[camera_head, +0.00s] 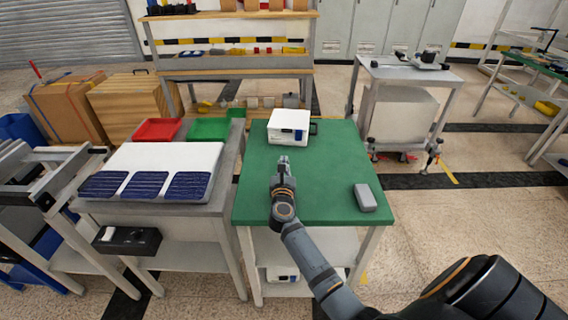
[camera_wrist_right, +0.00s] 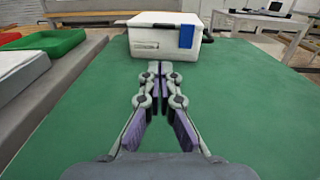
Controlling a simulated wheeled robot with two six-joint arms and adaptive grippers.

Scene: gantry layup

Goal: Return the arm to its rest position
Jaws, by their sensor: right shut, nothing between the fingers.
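My right arm (camera_head: 312,257) comes in from the lower right of the head view and reaches over the green-topped table. My right gripper (camera_head: 284,162) is shut and empty above the green top (camera_head: 335,165). In the right wrist view the gripper's fingertips (camera_wrist_right: 160,68) meet and point at a white box (camera_wrist_right: 165,37) with a blue patch on its front. The box also shows in the head view (camera_head: 283,128), beyond the fingertips and apart from them. My left gripper is not in view.
A grey block (camera_head: 365,197) lies on the right of the green top. To the left, a table holds a white board with dark blue panels (camera_head: 145,186), a red tray (camera_head: 157,131) and a green tray (camera_head: 209,129). The floor right of the green table is mostly clear.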

